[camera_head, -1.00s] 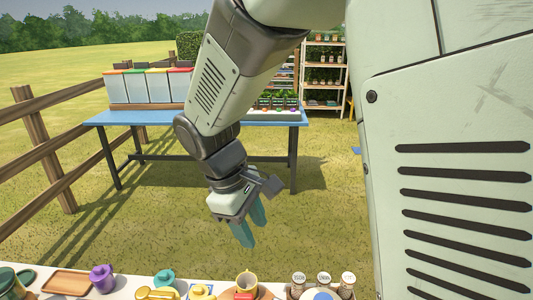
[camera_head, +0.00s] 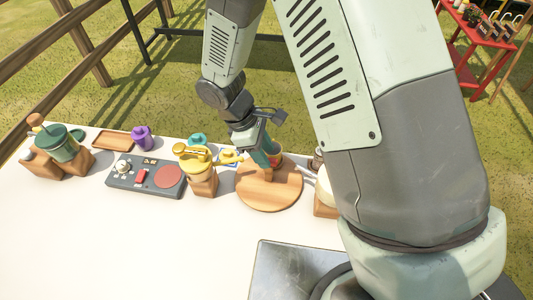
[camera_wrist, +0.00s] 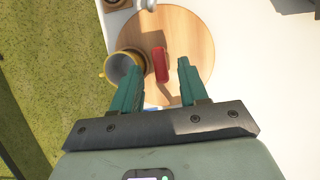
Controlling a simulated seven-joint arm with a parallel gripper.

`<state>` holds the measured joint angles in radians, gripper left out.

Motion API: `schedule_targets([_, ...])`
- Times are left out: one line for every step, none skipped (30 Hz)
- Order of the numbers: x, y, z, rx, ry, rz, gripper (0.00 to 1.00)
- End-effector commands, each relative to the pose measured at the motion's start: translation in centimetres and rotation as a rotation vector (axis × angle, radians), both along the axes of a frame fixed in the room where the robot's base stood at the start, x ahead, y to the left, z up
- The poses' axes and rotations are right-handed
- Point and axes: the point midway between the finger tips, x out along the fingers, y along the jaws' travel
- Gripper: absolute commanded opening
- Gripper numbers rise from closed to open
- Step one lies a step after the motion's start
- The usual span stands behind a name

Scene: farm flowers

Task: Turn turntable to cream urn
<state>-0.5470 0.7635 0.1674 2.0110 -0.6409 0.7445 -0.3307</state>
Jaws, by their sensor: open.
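The turntable is a round wooden disc (camera_head: 268,197) on the white table, below my gripper. It fills the upper middle of the wrist view (camera_wrist: 187,35). A red block-like handle (camera_wrist: 160,66) stands on it. My gripper (camera_wrist: 158,68) is open, with its teal fingers on either side of the red handle in that view; I cannot tell if they touch it. In the head view the gripper (camera_head: 264,165) hangs over the disc's far part. A cream vessel on a wooden stand (camera_head: 325,192), likely the cream urn, is right of the disc, partly hidden by my arm.
A yellow-rimmed cup (camera_wrist: 120,68) sits close beside my left finger in the wrist view. A yellow urn (camera_head: 197,165) stands left of the disc. Further left are a control panel (camera_head: 147,176) and a green urn (camera_head: 62,147). The table's front left is clear.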

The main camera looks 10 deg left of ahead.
Motion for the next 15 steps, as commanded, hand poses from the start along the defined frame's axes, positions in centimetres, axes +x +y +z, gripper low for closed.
schedule_targets([0.0,-0.3,-0.6,-0.002,0.002,0.000,0.44])
schedule_targets([0.0,-0.4,-0.8,-0.002,0.001,0.001,0.44])
schedule_targets([0.0,-0.5,-1.1,-0.001,0.001,0.001,0.44])
schedule_targets([0.0,-0.5,-1.3,-0.001,0.000,0.001,0.44])
schedule_targets([0.0,-0.6,-1.4,-0.001,0.000,0.001,0.44])
schedule_targets([0.0,-0.7,-1.6,-0.001,0.000,0.000,0.44])
schedule_targets([0.0,-0.7,-1.6,0.000,0.000,0.000,0.44])
schedule_targets([0.0,-0.7,-1.7,0.000,0.000,0.000,0.44])
schedule_targets([0.0,-0.7,-1.7,0.000,0.000,0.000,0.44])
schedule_targets([0.0,-0.7,-1.7,0.000,0.000,-0.001,0.44])
schedule_targets([0.0,-0.7,-1.7,0.000,0.000,-0.001,0.44])
schedule_targets([0.0,-0.7,-1.7,0.000,0.000,-0.001,0.44])
schedule_targets([0.0,-0.7,-1.7,0.000,0.000,-0.001,0.44])
schedule_targets([0.0,-0.7,-1.7,0.000,0.000,-0.001,0.44])
schedule_targets([0.0,-0.7,-1.7,0.000,0.000,-0.001,0.41])
